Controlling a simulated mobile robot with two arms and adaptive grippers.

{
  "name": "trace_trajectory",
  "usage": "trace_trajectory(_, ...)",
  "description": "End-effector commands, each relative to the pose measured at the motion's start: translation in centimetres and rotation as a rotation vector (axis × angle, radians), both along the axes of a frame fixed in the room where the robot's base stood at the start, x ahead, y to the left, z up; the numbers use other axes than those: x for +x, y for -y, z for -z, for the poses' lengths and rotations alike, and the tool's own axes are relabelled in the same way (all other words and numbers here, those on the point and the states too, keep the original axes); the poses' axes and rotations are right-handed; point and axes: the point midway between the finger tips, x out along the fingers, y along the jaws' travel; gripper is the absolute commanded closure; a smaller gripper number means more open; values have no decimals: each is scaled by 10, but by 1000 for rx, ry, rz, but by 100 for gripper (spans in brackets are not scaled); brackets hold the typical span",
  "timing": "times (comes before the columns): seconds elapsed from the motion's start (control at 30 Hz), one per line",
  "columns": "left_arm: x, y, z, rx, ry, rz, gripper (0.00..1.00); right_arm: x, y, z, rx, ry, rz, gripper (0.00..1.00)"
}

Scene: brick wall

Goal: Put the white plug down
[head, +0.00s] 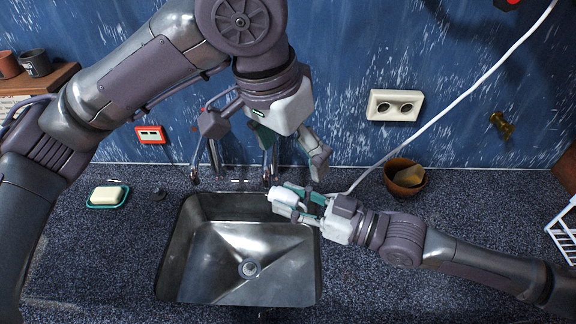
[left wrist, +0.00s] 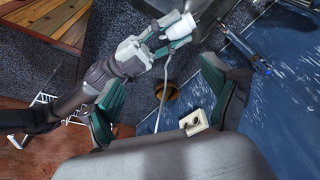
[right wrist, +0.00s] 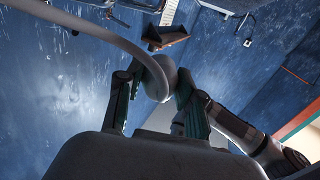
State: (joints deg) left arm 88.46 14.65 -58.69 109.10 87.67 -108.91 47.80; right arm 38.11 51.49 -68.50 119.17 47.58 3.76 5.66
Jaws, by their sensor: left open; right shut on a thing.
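The white plug (head: 281,198) is held in my right gripper (head: 302,199), above the back right part of the sink. It also shows in the left wrist view (left wrist: 179,27) and between the fingers in the right wrist view (right wrist: 158,76). Its white cable (head: 448,109) runs up to the right, past the wall. My left gripper (head: 293,150) is open and empty, above and behind the plug, near the wall. In the left wrist view its two fingers stand wide apart (left wrist: 165,100).
A steel sink (head: 215,270) is set in the dark speckled counter (head: 380,270), with taps behind it. A white double socket (head: 395,105) and a red socket (head: 150,134) are on the wall. A soap dish (head: 107,204) is left, a brown bowl (head: 405,187) right. A white rack (head: 563,238) is far right.

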Motion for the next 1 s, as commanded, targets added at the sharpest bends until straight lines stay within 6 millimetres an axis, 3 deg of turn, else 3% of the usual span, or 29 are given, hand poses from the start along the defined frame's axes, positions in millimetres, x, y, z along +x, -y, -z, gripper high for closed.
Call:
trace_trajectory(0.1, 22, -2, 11, 78, -93, -125, 13, 0, 0, 0, 1, 0, 0, 100)
trace_trajectory(0.3, 43, -8, 22, 164, -187, -272, 13, 0, 0, 0, 0, 0, 0, 100)
trace_trajectory(0.47, 46, -10, 35, 180, -203, -297, 13, -1, 0, 0, 1, 0, -1, 100)
trace_trajectory(1.0, 46, -10, 127, 177, -201, -295, 13, -1, 0, 0, 1, 0, -1, 100)
